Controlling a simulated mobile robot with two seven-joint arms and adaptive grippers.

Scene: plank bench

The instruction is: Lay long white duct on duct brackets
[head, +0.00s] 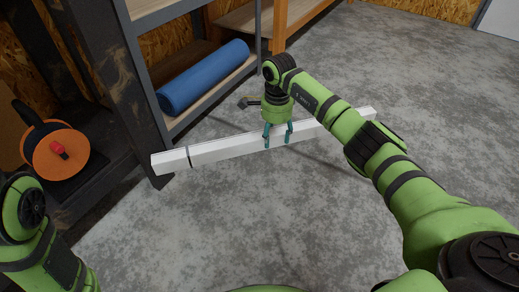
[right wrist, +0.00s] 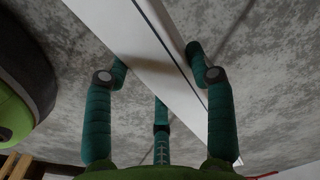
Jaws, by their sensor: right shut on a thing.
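The long white duct (head: 225,149) hangs above the concrete floor in the head view, nearly level, running from lower left to upper right. It has a dark band near its left end. My right gripper (head: 277,141) is shut on the duct near its middle, with teal fingers on both sides. In the right wrist view, the duct (right wrist: 150,45) runs between the fingers (right wrist: 157,60). My left arm shows at the lower left of the head view, but its gripper is out of view. I see no duct brackets in either view.
A dark metal shelf rack (head: 133,75) stands close to the duct's left end. It holds a blue roll (head: 205,76). An orange cable reel (head: 57,153) sits on a dark shelf at left. The grey floor (head: 400,75) is open at the upper right.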

